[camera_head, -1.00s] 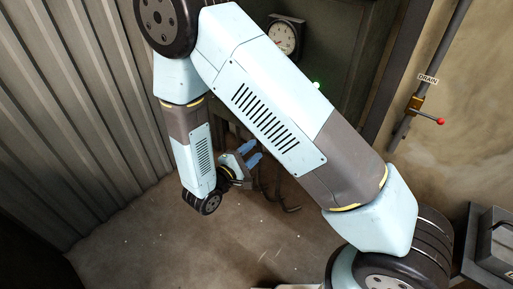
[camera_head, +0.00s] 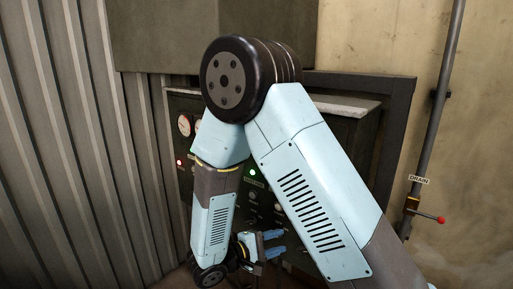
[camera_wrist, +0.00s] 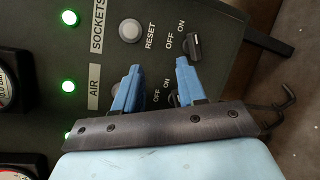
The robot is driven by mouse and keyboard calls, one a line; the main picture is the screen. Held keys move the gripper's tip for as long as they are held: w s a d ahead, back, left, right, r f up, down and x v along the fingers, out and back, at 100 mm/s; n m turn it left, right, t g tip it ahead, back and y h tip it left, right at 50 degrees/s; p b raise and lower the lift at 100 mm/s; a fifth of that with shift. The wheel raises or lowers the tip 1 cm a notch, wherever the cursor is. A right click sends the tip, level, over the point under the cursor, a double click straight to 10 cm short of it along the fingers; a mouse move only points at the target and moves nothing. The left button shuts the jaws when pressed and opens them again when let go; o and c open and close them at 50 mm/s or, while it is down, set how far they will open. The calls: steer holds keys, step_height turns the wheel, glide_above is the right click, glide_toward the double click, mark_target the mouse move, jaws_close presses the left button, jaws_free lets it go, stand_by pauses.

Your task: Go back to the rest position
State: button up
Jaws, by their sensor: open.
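My gripper (camera_head: 274,242) shows low in the head view, with two blue fingers pointing right in front of the dark control panel (camera_head: 300,215). In the wrist view my gripper (camera_wrist: 156,88) is open, with a gap between its blue fingers and nothing held. Behind the fingers is the panel (camera_wrist: 235,55) with labels SOCKETS, AIR, RESET, ON and OFF. A black switch (camera_wrist: 194,45) sits just beyond the right finger. Another knob is partly hidden behind the fingers. I cannot tell the exact distance from the fingers to the panel.
A corrugated wall (camera_head: 70,150) stands at left. A DRAIN pipe (camera_head: 436,110) with a red-tipped valve lever (camera_head: 430,217) runs at right. Hooks (camera_wrist: 285,103) stick out beside the panel.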

steer(key=s+d+r+m+g+y, duration=0.2)
steer(key=s+d+r+m+g, duration=0.15)
steer(key=d+r, duration=0.3)
steer(key=s+d+r+m+g+y, duration=0.35)
steer(key=d+r+g, duration=0.2)
steer(key=d, duration=0.25)
steer(key=s+d+r+m+t+y, duration=0.2)
steer(key=s+r+t+y, duration=0.1)
steer(key=r, duration=0.3)
steer(key=s+d+r+m+t+y, duration=0.1)
steer(key=s+r+m+t+y, duration=0.2)
steer(key=s+r+y, duration=0.2)
steer(key=shift+s+d+r, duration=0.3)
steer(key=shift+d+r, duration=0.1)
steer(key=shift+r, duration=0.8)
